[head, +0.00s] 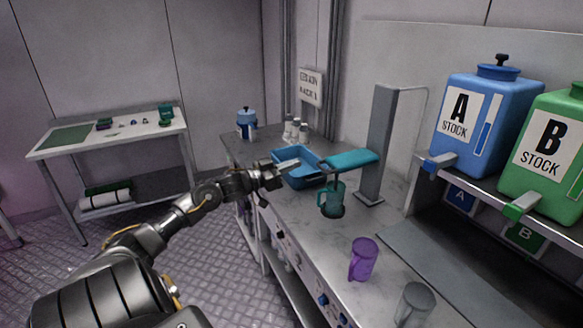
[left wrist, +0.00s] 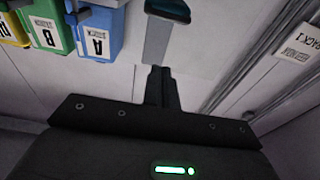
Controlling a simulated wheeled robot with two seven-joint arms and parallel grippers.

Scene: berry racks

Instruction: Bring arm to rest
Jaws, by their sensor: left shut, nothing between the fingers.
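My left arm reaches in from the lower left in the head view. My left gripper (head: 284,167) is held over the near-left edge of the counter, close to the blue tray (head: 284,153). In the left wrist view its dark fingers (left wrist: 161,82) are together with nothing between them. My right gripper is in neither view.
A grey stand with a teal arm (head: 352,160) rises above a teal mug (head: 333,199). A purple mug (head: 363,259) and a grey mug (head: 413,304) stand nearer. Stock containers A (head: 483,119) and B (head: 548,145) are at right. Floor left of the counter is clear.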

